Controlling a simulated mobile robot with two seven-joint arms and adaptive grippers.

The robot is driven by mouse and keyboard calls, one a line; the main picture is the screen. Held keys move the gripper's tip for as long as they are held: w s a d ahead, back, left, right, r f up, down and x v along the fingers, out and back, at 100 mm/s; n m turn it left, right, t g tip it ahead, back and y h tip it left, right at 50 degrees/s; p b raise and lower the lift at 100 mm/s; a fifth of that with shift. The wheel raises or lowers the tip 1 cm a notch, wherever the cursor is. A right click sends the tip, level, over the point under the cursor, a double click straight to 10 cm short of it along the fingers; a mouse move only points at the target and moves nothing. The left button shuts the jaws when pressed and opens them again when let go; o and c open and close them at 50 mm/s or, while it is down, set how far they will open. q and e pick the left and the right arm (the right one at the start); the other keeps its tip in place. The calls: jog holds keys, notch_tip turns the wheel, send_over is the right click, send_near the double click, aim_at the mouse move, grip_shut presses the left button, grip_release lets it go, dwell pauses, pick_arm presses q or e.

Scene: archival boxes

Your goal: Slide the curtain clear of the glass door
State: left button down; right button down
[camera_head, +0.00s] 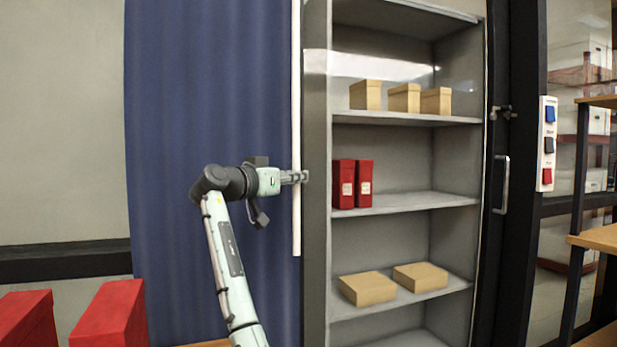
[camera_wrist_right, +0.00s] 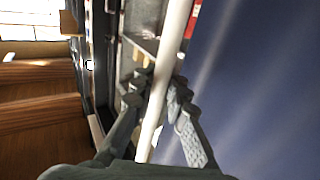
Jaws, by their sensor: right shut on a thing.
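A dark blue curtain (camera_head: 205,100) hangs in folds at the left of the cabinet in the head view. A white vertical rod (camera_head: 297,90) runs along its right edge. My right gripper (camera_head: 303,177) is shut on this rod, at about mid-height of the view. In the right wrist view the white rod (camera_wrist_right: 165,75) passes between the fingers (camera_wrist_right: 158,92), with the blue curtain (camera_wrist_right: 265,90) to its right. The glass door (camera_head: 405,150) is in front of the shelves and shows uncovered, with a metal handle (camera_head: 501,184) at its right. My left gripper is not in view.
Behind the glass stand tan boxes (camera_head: 404,97), red binders (camera_head: 343,184) and flat tan boxes (camera_head: 368,288). A switch panel (camera_head: 547,143) is right of the door. Red boxes (camera_head: 112,315) stand at the lower left. A wooden shelf rack (camera_head: 597,238) is at the right edge.

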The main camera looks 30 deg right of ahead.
jog(key=shift+w+a, duration=0.1)
jog(key=shift+a, duration=0.1)
jog(key=c, duration=1.5)
grip_release()
jog(key=shift+a, duration=0.15)
jog(key=v, duration=1.2)
